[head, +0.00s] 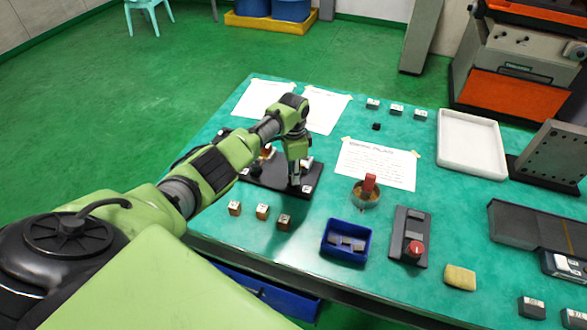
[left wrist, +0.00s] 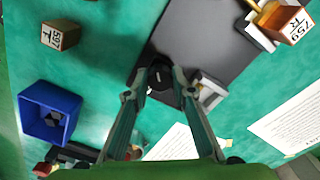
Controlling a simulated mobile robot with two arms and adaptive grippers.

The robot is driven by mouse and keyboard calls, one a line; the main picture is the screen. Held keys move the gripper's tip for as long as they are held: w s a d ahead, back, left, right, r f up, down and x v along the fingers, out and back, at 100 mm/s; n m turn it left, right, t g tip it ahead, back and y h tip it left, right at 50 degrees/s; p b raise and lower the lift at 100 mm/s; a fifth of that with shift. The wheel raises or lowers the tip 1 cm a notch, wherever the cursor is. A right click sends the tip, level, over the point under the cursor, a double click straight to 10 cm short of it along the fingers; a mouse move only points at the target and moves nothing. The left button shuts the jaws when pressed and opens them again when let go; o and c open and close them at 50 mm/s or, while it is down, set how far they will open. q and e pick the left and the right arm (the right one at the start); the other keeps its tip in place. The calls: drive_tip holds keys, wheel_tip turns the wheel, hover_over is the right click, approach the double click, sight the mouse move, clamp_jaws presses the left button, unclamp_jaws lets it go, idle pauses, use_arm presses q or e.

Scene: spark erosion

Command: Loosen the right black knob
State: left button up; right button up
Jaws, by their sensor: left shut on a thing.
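A dark fixture plate (head: 262,181) lies on the green table, with small metal and copper-coloured parts on it; it also shows in the left wrist view (left wrist: 205,35). My left gripper (head: 294,182) points down at the plate's right end. In the left wrist view its two fingertips (left wrist: 160,80) are closed around the right black knob (left wrist: 160,83), a round dark piece at the plate's edge. In the head view the gripper hides this knob. A pale metal block (left wrist: 208,92) sits close beside the right finger. My right gripper is not in view.
Several small blocks, one of them here (head: 262,212), stand in front of the plate. A blue bin (head: 346,255), a red-topped device (head: 368,185) and a dark unit with a red knob (head: 409,225) stand to the right. A white tray (head: 470,145) lies farther back.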

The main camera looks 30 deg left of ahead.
use_arm(q)
drive_tip(key=n+p, duration=0.2)
drive_tip(key=n, duration=0.2)
drive_tip(key=shift+r+n, duration=0.1)
drive_tip(key=shift+n, duration=0.2)
drive_tip(key=shift+n+p, duration=0.7)
drive_tip(key=shift+n, duration=1.6)
drive_tip(key=o, duration=1.1)
wheel_tip(320, 180, up, 12)
